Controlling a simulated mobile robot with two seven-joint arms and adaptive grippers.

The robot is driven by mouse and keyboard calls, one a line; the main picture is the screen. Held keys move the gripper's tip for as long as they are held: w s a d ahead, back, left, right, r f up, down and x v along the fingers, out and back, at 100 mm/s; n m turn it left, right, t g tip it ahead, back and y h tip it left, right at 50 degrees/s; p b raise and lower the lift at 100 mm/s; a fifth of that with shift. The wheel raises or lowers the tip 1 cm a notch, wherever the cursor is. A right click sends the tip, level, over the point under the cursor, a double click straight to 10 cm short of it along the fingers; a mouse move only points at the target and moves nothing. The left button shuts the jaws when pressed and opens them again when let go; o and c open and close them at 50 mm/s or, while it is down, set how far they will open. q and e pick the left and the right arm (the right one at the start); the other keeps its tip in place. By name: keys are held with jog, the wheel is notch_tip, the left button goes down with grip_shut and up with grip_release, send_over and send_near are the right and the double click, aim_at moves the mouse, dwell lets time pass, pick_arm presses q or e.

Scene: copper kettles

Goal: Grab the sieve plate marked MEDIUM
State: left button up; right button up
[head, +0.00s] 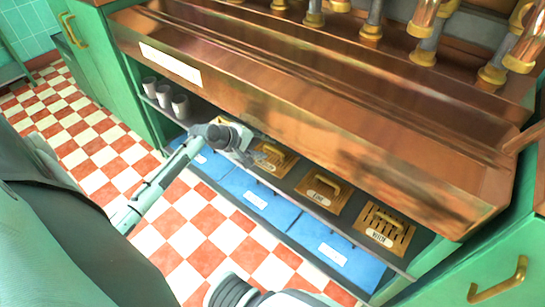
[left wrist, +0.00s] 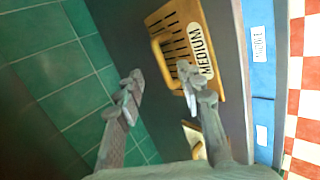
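The sieve plate marked MEDIUM (left wrist: 180,45) is a tan slotted plate with a raised handle (left wrist: 160,62) and a white label, seen in the left wrist view. My left gripper (left wrist: 158,82) is open and empty. Its fingers are apart, the handle showing just beyond the gap between them; whether they touch the plate is unclear. In the head view, my left gripper (head: 240,150) is at the shelf, beside a tan plate (head: 272,157) whose label I cannot read. My right gripper is not in view.
On the shelf, a FINE plate (head: 322,192) and another slotted plate (head: 385,229) lie to the right. Blue crates (head: 262,195) sit below. White cups (head: 165,97) stand at the left. The copper bench edge (head: 310,110) overhangs the shelf.

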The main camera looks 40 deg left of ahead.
aim_at(273, 149)
pick_arm(q)
jog(key=x, duration=0.3)
jog(key=shift+w+f, duration=0.25)
jog(key=shift+f, duration=0.05)
jog(key=shift+w+f, duration=0.1)
jog(key=shift+w, duration=0.05)
jog(key=shift+c, duration=0.5)
jog(key=c, duration=0.5)
grip_shut()
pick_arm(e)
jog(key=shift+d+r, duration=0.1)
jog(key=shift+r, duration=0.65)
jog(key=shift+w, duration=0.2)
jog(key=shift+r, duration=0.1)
